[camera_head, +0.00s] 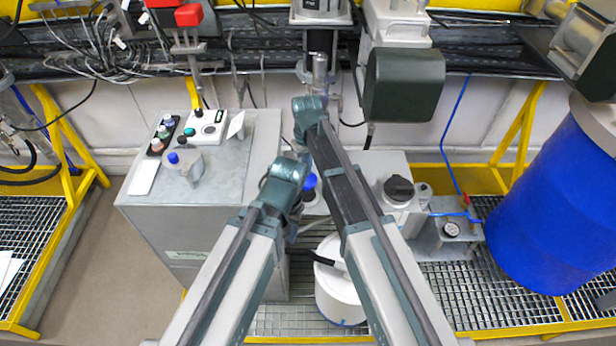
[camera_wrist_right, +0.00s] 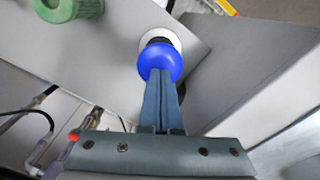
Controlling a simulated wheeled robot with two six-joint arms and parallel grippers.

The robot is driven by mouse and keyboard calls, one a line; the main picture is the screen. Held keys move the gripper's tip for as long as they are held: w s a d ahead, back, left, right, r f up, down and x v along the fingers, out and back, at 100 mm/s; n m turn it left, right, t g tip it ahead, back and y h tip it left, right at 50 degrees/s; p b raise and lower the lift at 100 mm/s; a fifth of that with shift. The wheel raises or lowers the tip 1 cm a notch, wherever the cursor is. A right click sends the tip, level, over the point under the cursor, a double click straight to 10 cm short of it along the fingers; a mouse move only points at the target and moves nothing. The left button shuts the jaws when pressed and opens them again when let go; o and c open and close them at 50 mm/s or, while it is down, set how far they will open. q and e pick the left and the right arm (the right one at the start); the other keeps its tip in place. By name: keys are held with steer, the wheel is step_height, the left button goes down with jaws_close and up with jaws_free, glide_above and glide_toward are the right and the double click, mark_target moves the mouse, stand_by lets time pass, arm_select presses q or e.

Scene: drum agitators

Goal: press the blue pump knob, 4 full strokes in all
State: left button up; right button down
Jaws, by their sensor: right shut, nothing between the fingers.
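The blue pump knob (camera_head: 311,181) shows in the head view between my two arms, partly hidden by them. In the right wrist view the blue knob (camera_wrist_right: 160,61) is round, on a dark neck with a white collar, on a grey panel. My right gripper (camera_wrist_right: 161,77) is shut and empty. Its fingertips are at the knob's near edge and overlap it in this view; I cannot tell whether they touch. In the head view my right gripper is hidden behind my arms. My left gripper is not visible.
A grey cabinet (camera_head: 190,225) with several buttons stands left of my arms; a smaller blue button (camera_head: 173,158) is on it. A white bucket (camera_head: 338,298) stands on the floor grating. A large blue drum (camera_head: 550,205) is at right. A green ribbed part (camera_wrist_right: 68,8) is near the knob.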

steer(key=shift+f+b, duration=2)
steer(key=shift+f, duration=0.15)
steer(key=shift+r, duration=0.1)
step_height(320, 180, up, 5)
steer(key=p, duration=0.4)
steer(key=shift+f+p, duration=0.2)
steer(key=shift+p, duration=0.2)
steer(key=shift+f, duration=0.25)
